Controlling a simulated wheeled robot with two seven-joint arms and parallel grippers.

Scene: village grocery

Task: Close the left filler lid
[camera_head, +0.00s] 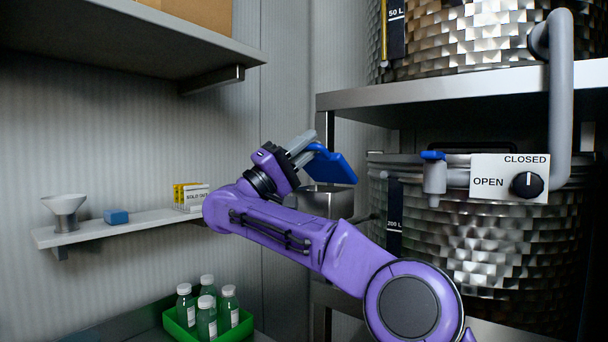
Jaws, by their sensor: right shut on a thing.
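My right gripper (305,150), at the end of the purple arm, is shut on a blue lid-like plate (334,167) in the middle of the view. The plate is tilted, its right edge lower, and stands above a small steel box (328,196). The arm hides part of the box, and I cannot tell how the plate joins it. My left gripper is not in view.
A steel rack (450,86) holds large tanks (450,240) on the right, with an OPEN/CLOSED dial panel (509,178) and a grey pipe (562,100). A wall shelf (120,224) holds a funnel (65,207). A green crate (234,328) of bottles stands below.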

